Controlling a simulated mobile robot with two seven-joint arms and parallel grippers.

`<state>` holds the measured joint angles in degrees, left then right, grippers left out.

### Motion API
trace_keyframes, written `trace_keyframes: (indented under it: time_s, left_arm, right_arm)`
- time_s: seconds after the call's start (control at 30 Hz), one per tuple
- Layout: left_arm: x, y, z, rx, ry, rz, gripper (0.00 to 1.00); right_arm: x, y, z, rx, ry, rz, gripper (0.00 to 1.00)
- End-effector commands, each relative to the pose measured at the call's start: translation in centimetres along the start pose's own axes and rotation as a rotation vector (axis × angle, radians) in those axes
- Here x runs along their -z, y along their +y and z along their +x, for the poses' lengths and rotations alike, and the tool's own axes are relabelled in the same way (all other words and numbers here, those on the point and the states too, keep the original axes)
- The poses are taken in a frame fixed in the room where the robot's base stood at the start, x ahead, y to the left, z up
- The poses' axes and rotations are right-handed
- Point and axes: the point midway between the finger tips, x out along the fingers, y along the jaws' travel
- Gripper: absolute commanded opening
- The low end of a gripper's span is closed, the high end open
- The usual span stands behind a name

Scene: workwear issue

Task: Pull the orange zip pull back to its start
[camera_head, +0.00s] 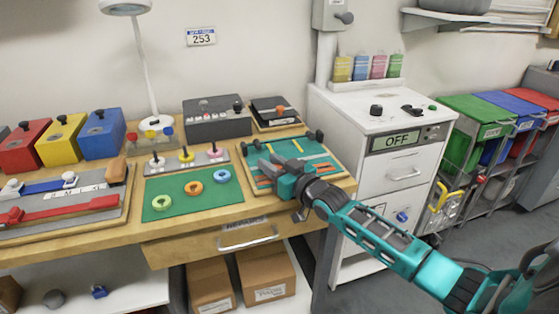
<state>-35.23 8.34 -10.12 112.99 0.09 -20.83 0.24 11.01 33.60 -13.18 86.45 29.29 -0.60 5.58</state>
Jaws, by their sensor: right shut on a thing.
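A board (328,173) with a wooden rim lies at the right end of the wooden table. It carries a teal panel with several orange strips (297,146), which look like zip tracks. My right gripper (273,168) reaches over this board from the right, its fingers pointing left and low over the panel. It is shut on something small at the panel. The orange zip pull itself cannot be made out; the fingers and wrist cover that part of the board. My left gripper is not in view.
A green mat (190,206) with three coloured rings lies left of the board. Behind are a grey button box (218,120) and a small black device (270,110). A white cabinet (385,150) reading "OFF" stands close on the right.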

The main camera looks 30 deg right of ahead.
Motion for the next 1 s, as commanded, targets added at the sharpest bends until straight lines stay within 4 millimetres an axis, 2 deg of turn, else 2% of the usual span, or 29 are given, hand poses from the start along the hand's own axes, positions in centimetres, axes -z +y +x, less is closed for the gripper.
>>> trace_keyframes:
  time_s: [0.03,0.2,0.53,0.57,0.6,0.8,1.0]
  left_arm:
    - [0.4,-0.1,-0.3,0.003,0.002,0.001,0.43]
    - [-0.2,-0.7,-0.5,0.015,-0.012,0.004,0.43]
    - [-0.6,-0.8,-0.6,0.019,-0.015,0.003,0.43]
    - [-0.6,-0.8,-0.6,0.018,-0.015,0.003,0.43]
    - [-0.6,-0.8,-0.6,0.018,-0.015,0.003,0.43]
    - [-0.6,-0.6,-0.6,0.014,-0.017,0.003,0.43]
    - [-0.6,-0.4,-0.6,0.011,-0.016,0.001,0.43]
  right_arm:
    - [0.3,-0.9,0.3,0.002,0.001,0.007,0.00]
    - [0.1,-2.5,0.9,0.003,0.000,0.005,0.00]
    - [0.0,-2.8,1.0,0.006,-0.001,0.003,0.00]
    - [0.0,-2.8,1.0,0.006,-0.001,0.003,0.31]
    - [0.0,-2.9,1.0,0.006,-0.001,0.003,0.35]
    - [0.0,-2.7,1.0,0.005,-0.001,0.002,0.53]
    - [0.0,-2.6,1.0,0.003,-0.001,0.001,0.53]
